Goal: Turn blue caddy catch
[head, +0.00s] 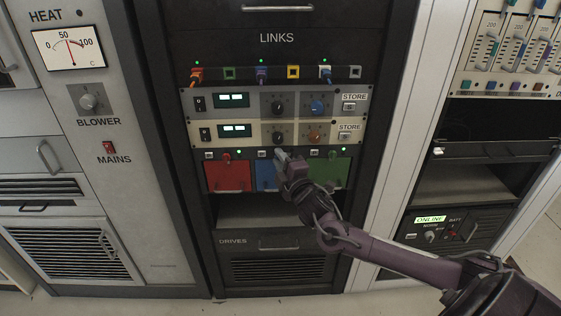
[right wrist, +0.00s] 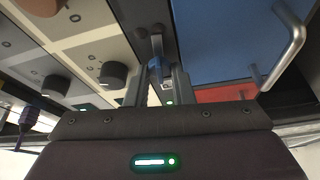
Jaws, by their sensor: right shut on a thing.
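The blue caddy (head: 266,177) sits in its bay between a red caddy (head: 226,176) and a green caddy. Its blue front and metal handle also fill the upper right of the right wrist view (right wrist: 225,40). My right gripper (head: 281,156) is at the top edge of the blue caddy. In the wrist view its fingers (right wrist: 158,88) are closed around the small blue catch (right wrist: 155,64), below a grey bracket. The gripper hides the catch in the head view, and its exact angle is hard to tell. My left gripper is out of view.
Just above are two panels with knobs and STORE buttons (head: 349,106), close to the gripper. The red caddy's catch (head: 227,156) is to the left. An open shelf (head: 262,212) lies below the caddies. My right arm crosses the green caddy (head: 337,171).

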